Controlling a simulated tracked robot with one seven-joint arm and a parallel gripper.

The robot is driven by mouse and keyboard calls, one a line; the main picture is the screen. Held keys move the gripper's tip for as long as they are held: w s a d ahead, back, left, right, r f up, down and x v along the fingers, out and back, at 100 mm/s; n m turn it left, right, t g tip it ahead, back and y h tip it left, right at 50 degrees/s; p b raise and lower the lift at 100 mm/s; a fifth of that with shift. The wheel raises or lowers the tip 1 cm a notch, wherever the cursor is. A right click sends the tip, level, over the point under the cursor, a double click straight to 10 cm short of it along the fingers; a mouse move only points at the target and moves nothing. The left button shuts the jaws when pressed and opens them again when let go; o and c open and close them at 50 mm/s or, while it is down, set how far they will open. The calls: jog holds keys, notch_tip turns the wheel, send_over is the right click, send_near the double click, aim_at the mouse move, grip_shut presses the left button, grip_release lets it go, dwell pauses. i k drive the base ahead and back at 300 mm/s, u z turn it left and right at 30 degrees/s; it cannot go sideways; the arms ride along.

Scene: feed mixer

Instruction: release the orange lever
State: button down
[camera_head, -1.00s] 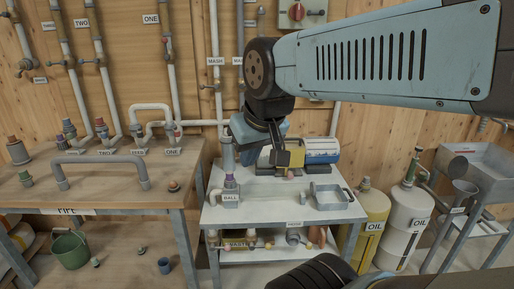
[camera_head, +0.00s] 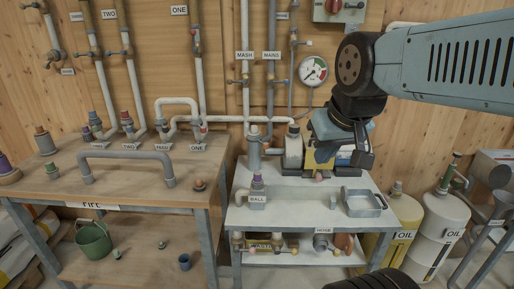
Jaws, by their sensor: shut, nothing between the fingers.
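My gripper (camera_head: 363,160) is shut and empty. It hangs in front of the yellow machine (camera_head: 314,158) at the back of the white bench (camera_head: 290,207) and hides part of it. I cannot make out an orange lever for certain. A small pinkish-orange knob (camera_head: 319,177) shows at the machine's front foot, left of and below my gripper and apart from it. A rounded orange-brown object (camera_head: 344,243) lies on the bench's lower shelf; I cannot tell what it is.
A pressure gauge (camera_head: 313,70) and a box with a red knob (camera_head: 335,8) are on the wall. Oil drums (camera_head: 440,222) stand right. A wooden pipe bench (camera_head: 120,185) stands left.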

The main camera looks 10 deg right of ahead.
aim_at(266, 145)
jog(key=z, duration=0.25)
jog(key=i, duration=1)
jog(key=u, duration=0.25)
